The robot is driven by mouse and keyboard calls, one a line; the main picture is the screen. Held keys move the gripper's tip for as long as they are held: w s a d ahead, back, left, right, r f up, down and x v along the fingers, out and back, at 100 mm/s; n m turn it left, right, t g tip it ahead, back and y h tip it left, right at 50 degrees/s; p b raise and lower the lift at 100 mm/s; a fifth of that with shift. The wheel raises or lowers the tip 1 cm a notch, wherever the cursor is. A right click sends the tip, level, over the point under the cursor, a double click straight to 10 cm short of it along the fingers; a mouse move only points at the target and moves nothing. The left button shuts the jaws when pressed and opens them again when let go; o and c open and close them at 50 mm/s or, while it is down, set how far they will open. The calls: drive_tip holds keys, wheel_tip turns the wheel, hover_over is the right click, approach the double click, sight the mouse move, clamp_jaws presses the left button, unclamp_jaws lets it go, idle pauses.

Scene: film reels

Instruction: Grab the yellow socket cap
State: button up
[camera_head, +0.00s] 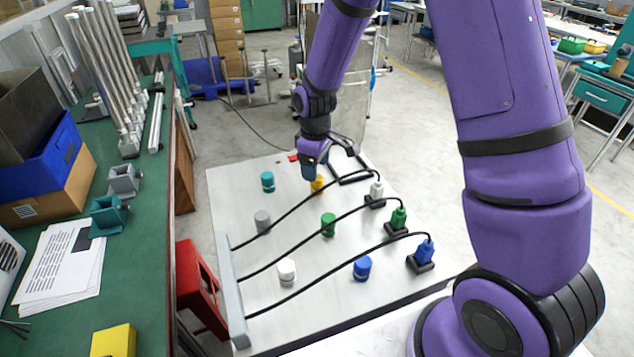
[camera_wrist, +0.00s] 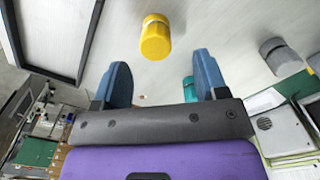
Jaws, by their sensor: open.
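The yellow socket cap (camera_head: 317,184) stands on the white tabletop (camera_head: 240,190), partly hidden behind my gripper (camera_head: 312,174) in the head view. In the wrist view the yellow cap (camera_wrist: 156,38) is a short, stubby cylinder. It lies beyond the fingertips and roughly midway between them. My gripper (camera_wrist: 161,75) has two blue fingers spread apart, with nothing between the tips.
Teal (camera_head: 267,181), grey (camera_head: 262,221), green (camera_head: 328,224), white (camera_head: 287,271) and blue (camera_head: 362,268) caps stand around on the tabletop. Black cables run to plugs in white (camera_head: 376,190), green (camera_head: 398,218) and blue (camera_head: 424,250). A black frame (camera_head: 350,168) lies at the back.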

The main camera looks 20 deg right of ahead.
sight(317, 184)
drive_tip(key=f, duration=0.5)
drive_tip(key=shift+w+d, duration=0.1)
drive_tip(key=shift+d, duration=0.1)
drive_tip(key=c, duration=1)
